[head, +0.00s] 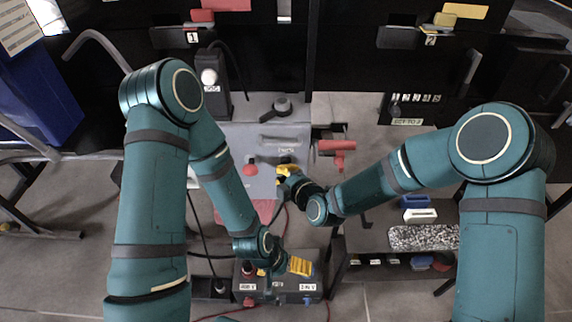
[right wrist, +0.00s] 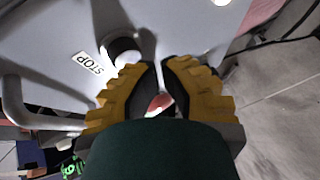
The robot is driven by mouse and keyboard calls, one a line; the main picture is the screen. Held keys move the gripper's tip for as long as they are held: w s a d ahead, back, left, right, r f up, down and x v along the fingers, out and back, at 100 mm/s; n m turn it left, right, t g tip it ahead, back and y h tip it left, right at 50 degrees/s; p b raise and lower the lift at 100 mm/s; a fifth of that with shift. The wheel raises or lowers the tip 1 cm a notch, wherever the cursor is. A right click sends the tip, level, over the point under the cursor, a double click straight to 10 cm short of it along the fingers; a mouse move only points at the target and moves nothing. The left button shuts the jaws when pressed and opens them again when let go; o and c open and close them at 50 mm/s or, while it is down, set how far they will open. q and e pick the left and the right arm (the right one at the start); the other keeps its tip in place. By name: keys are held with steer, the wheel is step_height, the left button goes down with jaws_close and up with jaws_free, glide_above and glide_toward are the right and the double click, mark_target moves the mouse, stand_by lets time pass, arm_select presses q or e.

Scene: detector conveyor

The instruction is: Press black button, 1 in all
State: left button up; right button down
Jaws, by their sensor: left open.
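My right gripper (head: 287,172) hovers over the grey sloping panel, beside its STOP label (head: 286,150). In the right wrist view its yellow fingers (right wrist: 161,82) come close together, with a narrow gap and something reddish and pale showing between them. Whether they grip anything is unclear. A dark round part (right wrist: 124,48), possibly the black button, shows in a pale ring beside the STOP label (right wrist: 86,62), partly covered by a finger. In the head view the button cannot be made out. My left gripper (head: 300,266) is open, low over the dark box with buttons.
A red knob (head: 250,168) sits on the panel left of my right gripper. A grey knob (head: 282,105) is at its far edge. A red handle (head: 338,145) juts out at right. The dark box (head: 258,287) stands at the front; a shelf with small items is to its right.

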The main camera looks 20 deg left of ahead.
steer(key=shift+w+a, duration=0.1)
steer(key=shift+w, duration=0.4)
stand_by(0.8)
steer(key=shift+s, duration=0.15)
steer(key=shift+s+d, duration=0.25)
steer(key=shift+s, duration=0.5)
steer(key=shift+s+d, duration=0.25)
steer(key=shift+s, duration=0.55)
steer(key=shift+s+d, duration=0.2)
steer(key=shift+s, duration=0.6)
steer(key=shift+s+d, duration=0.25)
steer(key=shift+s, duration=0.55)
steer(key=s+d+f+m+g+h, duration=0.2)
steer(key=s+d+f+m, duration=0.2)
steer(key=d+m, duration=0.4)
steer(key=s+d+f+m+g+h, duration=0.2)
steer(key=s+d+f+m+g, duration=0.1)
steer(key=d+f+m, duration=0.3)
steer(key=s+d+f+m+g+h, duration=0.2)
steer(key=s+d+f+m, duration=0.3)
steer(key=d+m, duration=0.5)
steer(key=shift+s+d+f+m+g, duration=0.3)
steer(key=shift+s+d+f+m, duration=0.1)
steer(key=shift+m, duration=0.7)
